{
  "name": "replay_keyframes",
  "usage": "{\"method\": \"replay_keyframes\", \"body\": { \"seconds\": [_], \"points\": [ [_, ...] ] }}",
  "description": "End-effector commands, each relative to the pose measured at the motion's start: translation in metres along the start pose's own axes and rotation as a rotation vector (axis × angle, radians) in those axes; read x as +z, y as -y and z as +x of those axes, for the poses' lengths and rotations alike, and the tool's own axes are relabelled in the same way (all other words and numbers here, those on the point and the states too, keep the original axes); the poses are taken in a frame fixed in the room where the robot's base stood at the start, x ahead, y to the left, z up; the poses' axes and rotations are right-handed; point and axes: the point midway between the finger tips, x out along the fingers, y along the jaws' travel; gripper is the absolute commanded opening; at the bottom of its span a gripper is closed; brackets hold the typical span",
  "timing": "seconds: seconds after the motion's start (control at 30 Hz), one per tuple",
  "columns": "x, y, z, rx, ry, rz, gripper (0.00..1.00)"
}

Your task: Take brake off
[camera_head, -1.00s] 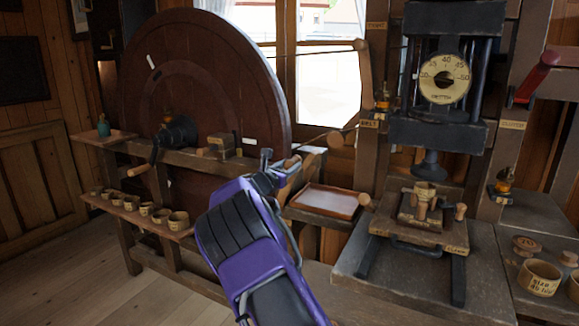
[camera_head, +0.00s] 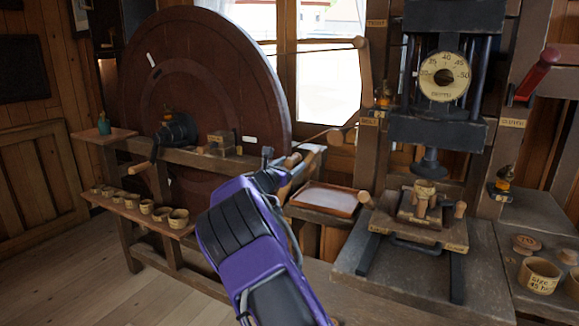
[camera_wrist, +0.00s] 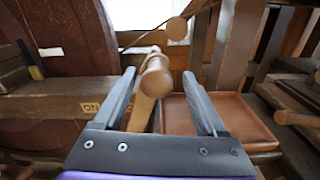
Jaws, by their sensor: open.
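A wooden lever with a round knob end (camera_wrist: 155,80) stands between the two fingers of my gripper (camera_wrist: 160,98) in the wrist view. The fingers are spread, one on each side, with gaps showing, so I do not hold it. A small label reading "ON" (camera_wrist: 91,107) is on the beam left of the lever. I take this lever for the brake, though I can read no brake label. In the head view my gripper (camera_head: 277,170) is beside the big dark wheel (camera_head: 215,80), and the lever (camera_head: 306,157) shows just past it, partly hidden.
A shallow wooden tray (camera_head: 324,199) is right of the gripper. Another wooden handle (camera_head: 337,137) sits close behind, near a label. A press with a dial (camera_head: 444,78) stands at the right. Several small cups (camera_head: 145,207) line the lower left shelf. A red-handled lever (camera_head: 537,75) is far right.

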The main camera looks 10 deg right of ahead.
Motion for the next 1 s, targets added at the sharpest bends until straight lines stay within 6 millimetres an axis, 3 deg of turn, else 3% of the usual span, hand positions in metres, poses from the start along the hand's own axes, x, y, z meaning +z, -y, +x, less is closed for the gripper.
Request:
{"method": "replay_keyframes", "body": {
  "seconds": [0.27,0.7,1.0],
  "points": [
    [0.001,-0.002,-0.024,0.003,0.000,-0.001,0.73],
    [0.001,-0.001,-0.127,0.003,-0.002,0.001,0.73],
    [0.001,0.000,-0.169,0.000,0.000,0.001,0.73]
  ]
}}
